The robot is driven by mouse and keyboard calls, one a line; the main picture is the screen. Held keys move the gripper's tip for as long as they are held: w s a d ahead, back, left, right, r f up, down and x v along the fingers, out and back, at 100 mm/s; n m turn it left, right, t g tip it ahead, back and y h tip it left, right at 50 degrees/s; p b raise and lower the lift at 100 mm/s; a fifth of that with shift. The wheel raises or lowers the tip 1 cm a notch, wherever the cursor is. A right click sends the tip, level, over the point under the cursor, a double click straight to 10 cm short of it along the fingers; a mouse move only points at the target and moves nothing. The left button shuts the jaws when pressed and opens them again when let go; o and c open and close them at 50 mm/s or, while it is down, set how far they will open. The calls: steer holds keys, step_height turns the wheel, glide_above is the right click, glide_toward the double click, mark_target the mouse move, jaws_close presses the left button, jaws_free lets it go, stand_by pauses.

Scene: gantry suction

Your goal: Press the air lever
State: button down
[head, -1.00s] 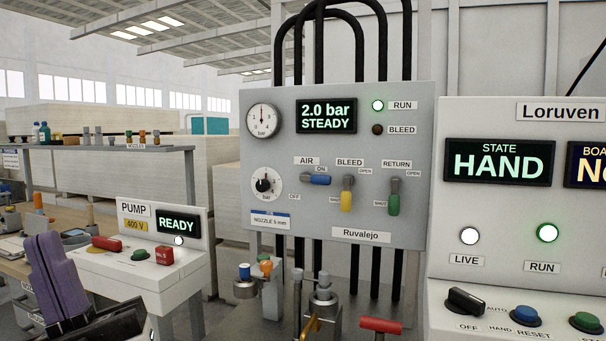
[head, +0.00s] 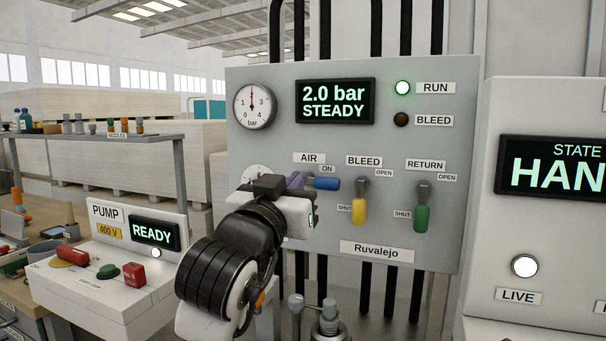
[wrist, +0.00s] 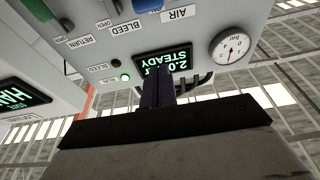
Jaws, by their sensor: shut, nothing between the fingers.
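The air lever (head: 326,183) has a blue handle and lies level, pointing right, just below the ON label (head: 327,169) on the grey Ruvalejo panel. Its pivot end is hidden behind my gripper. My gripper (head: 297,181) is shut and empty, its purple fingers right at the lever's left end in the head view. I cannot tell whether they touch it. In the wrist view, which is upside down, the blue handle (wrist: 147,5) shows at the top edge, beyond the shut dark fingers (wrist: 158,86).
The yellow bleed lever (head: 359,210) and green return lever (head: 422,217) hang down to the right. The display (head: 335,102) reads 2.0 bar STEADY, and the RUN lamp (head: 402,88) is lit green. The pump box (head: 110,270) stands left.

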mark_target(320, 178)
steer(key=shift+w+d+f, duration=0.1)
steer(key=shift+d, duration=0.05)
steer(key=w+d+p, duration=0.1)
steer(key=w, duration=0.2)
steer(key=w+d+f+p, duration=0.1)
steer(key=w, duration=0.3)
steer(key=w+d+p, duration=0.1)
steer(key=w, duration=0.3)
steer(key=shift+d+f, duration=0.2)
steer(key=shift+d, duration=0.05)
